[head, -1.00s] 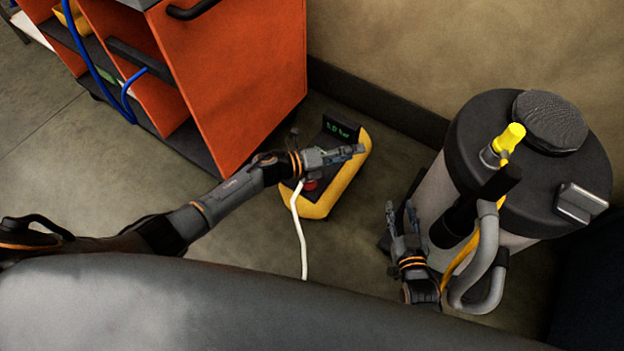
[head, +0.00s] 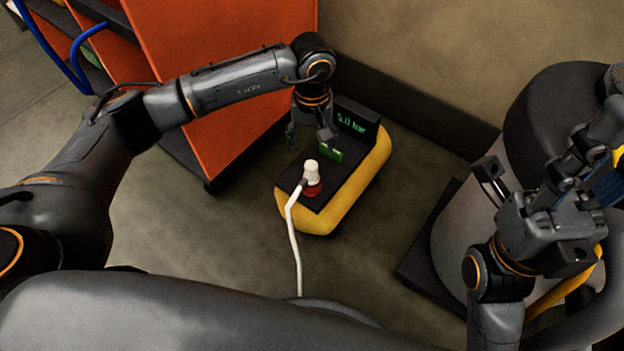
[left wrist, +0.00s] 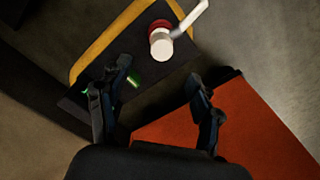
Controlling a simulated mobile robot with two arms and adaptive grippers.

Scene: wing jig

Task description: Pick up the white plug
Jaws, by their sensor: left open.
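The white plug (head: 312,172) stands upright on a red round base (head: 313,189) on top of the yellow and black unit. A white hose (head: 293,235) runs from it down toward my body. The plug also shows near the top of the left wrist view (left wrist: 161,44), beyond my fingertips. My left gripper (head: 308,140) points down over the unit, behind the plug, open and empty. Its two fingers stand wide apart in the left wrist view (left wrist: 160,90). My right gripper (head: 530,175) is at the right, in front of the grey drum; its fingers are spread apart.
The yellow and black unit (head: 345,205) has a green display reading 5.0 bar. An orange cabinet (head: 230,45) with blue hoses stands at the left. A grey drum with a black lid (head: 545,100) stands at the right. Bare floor lies around the unit.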

